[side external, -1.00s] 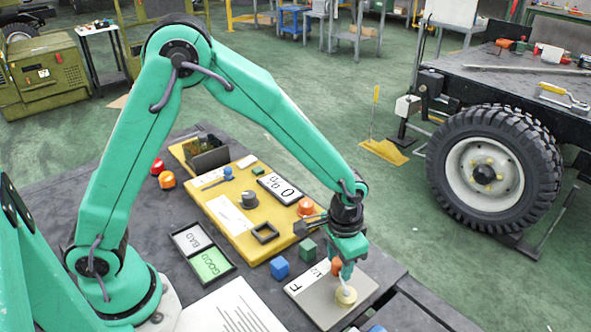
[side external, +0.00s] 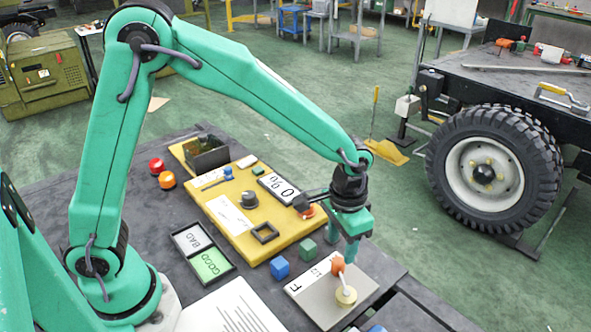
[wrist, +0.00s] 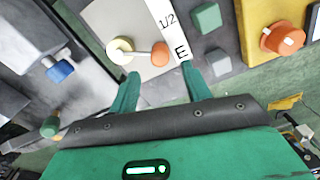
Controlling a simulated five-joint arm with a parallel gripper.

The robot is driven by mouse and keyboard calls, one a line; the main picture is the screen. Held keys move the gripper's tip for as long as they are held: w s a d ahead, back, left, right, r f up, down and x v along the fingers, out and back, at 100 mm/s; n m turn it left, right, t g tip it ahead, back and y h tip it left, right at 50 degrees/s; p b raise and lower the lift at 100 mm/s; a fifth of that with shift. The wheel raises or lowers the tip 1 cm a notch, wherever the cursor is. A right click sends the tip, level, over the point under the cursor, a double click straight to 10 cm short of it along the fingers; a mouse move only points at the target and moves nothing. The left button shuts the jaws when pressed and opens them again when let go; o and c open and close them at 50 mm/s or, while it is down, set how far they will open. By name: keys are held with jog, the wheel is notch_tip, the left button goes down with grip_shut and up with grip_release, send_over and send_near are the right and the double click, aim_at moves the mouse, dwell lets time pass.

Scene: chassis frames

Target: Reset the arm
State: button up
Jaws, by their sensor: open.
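My gripper (side external: 351,255) is open and empty. It hangs just above and behind the grey gauge panel (side external: 325,312), beside the lever's orange knob (side external: 337,264). The lever stands on a round cream base (side external: 346,296) and leans toward the white strip marked E, 1/2 and F. In the wrist view, my two green fingers (wrist: 159,72) are apart. The orange knob (wrist: 160,53) shows beyond them, between their lines, and no contact is visible. The cream base (wrist: 120,50) is left of it.
A blue cube (side external: 279,268) and a green cube (side external: 307,248) lie beside the panel. The yellow board (side external: 222,210) carries a dark knob, a square frame and an orange part. GOOD/BAD trays (side external: 211,264) sit left. The table's right edge is close to the panel.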

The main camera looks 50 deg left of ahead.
jog(key=shift+r, duration=0.8)
jog(key=shift+s+a+r, duration=0.1)
jog(key=shift+a+r, duration=0.2)
jog(key=shift+r, duration=0.1)
jog(key=s+a+r+n+t, duration=0.1)
jog(key=s+a+r+t, duration=0.3)
jog(key=a+r, duration=0.55)
jog(key=s+a+r+n, duration=0.1)
jog(key=s+a+r, duration=0.1)
jog(key=s, duration=0.4)
jog(key=s+a+r+n+t, duration=0.1)
jog(key=s+a+r, duration=0.1)
jog(key=s+a, duration=0.3)
jog(key=shift+s+r+t, duration=0.15)
jog(key=shift+s+t, duration=0.15)
jog(key=shift+s, duration=0.1)
